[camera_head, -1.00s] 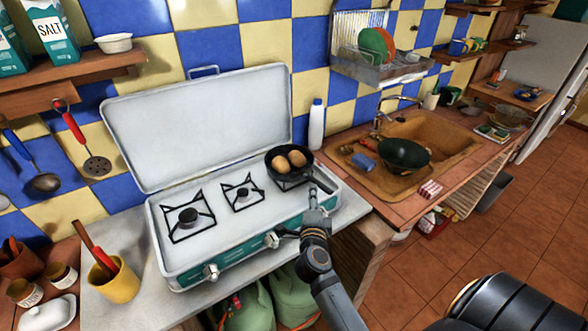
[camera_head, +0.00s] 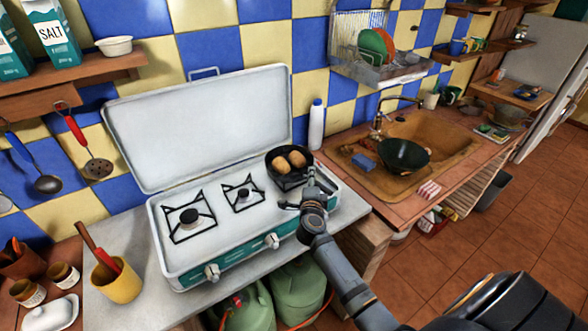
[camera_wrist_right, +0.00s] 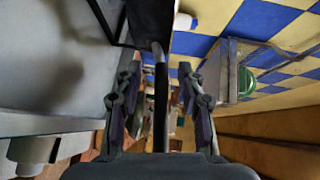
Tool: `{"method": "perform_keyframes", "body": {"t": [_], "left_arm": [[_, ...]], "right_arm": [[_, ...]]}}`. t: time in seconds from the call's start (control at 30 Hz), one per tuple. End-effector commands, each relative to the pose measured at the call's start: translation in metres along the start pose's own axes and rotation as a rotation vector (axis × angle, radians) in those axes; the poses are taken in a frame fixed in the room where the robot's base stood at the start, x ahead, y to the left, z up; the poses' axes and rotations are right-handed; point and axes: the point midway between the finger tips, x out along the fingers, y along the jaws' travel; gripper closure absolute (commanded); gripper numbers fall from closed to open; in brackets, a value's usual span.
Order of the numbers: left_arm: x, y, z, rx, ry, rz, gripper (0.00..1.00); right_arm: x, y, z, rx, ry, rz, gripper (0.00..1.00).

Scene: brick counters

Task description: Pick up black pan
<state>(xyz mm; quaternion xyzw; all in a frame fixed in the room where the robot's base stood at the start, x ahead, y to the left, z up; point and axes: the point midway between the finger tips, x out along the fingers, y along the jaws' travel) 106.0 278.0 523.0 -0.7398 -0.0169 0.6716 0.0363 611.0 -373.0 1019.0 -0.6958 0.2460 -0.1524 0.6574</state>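The black pan (camera_head: 275,165) sits on the right burner of the stove, with a few brown rounded items (camera_head: 289,160) in it. Its handle points toward my right arm. My right gripper (camera_head: 309,190) is at the handle, at the stove's front right. In the right wrist view the gripper (camera_wrist_right: 160,105) has its two fingers apart, one on each side of the dark handle (camera_wrist_right: 160,115), with gaps showing on both sides. The pan's body (camera_wrist_right: 150,20) is cut off at the top of that view. My left gripper is not in view.
The stove (camera_head: 215,262) has a raised lid (camera_head: 200,130) behind the burners. A white bottle (camera_head: 316,125) stands behind the pan. A sink (camera_head: 440,160) with a dark bowl (camera_head: 403,154) lies to the right. A yellow cup (camera_head: 118,283) stands at left.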

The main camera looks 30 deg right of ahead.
Motion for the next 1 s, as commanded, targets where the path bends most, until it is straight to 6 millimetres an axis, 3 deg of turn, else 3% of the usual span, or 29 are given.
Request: {"method": "perform_keyframes", "body": {"t": [0.2, 0.5, 1.0], "left_arm": [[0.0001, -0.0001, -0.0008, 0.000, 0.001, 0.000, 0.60], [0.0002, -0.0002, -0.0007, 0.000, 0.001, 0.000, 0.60], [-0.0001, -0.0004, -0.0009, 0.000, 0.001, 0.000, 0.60]], "right_arm": [[0.0006, 0.0004, 0.0001, 0.000, -0.001, 0.000, 0.62], [0.0003, 0.0004, 0.0002, 0.000, -0.001, 0.000, 1.00], [0.0006, -0.0028, 0.0006, 0.003, -0.002, -0.005, 1.00]]}}
